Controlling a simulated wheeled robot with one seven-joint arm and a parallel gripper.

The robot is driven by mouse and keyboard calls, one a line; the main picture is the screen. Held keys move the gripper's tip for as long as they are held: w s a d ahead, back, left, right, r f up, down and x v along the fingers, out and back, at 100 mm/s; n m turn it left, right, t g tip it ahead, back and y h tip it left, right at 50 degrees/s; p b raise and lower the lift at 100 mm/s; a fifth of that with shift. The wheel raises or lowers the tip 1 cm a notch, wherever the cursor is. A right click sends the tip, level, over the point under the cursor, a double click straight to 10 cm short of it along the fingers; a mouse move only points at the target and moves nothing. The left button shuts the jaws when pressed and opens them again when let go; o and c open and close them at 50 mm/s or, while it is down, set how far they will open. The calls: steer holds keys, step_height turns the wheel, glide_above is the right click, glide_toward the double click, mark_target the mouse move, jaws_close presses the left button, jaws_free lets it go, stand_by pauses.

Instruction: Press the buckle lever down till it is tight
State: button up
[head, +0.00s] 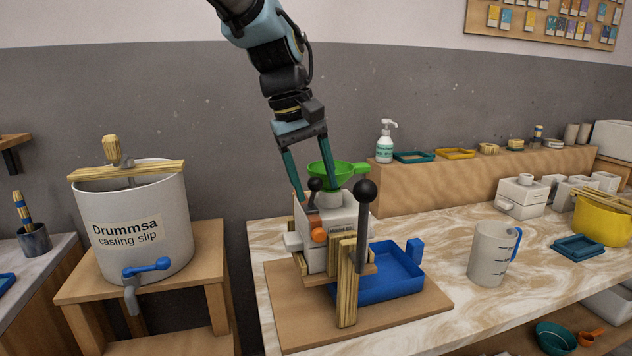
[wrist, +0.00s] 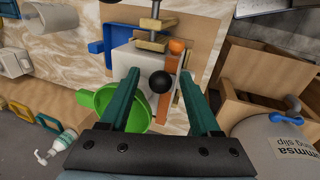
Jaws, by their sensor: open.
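A white plaster mould (head: 340,218) stands in a wooden stand, with an orange strap (head: 319,235) on its left side. A short lever with a small black ball knob (head: 315,184) rises by the strap; it looks like the buckle lever. Its knob (wrist: 160,83) shows between my fingers in the wrist view. My gripper (head: 313,190) is open and points down over the mould, one finger on each side of the knob. I cannot tell whether a finger touches it. The lever's lower part and the buckle are mostly hidden.
A taller grey lever with a large black ball (head: 366,190) stands just right. A green funnel (head: 344,170) sits on the mould, close to my right finger. A grey jug (head: 492,252) stands right; a slip bucket (head: 135,220) stands left.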

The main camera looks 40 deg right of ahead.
steer(key=shift+d+f, duration=0.1)
steer(key=shift+f, duration=0.4)
jaws_close()
stand_by(1.2)
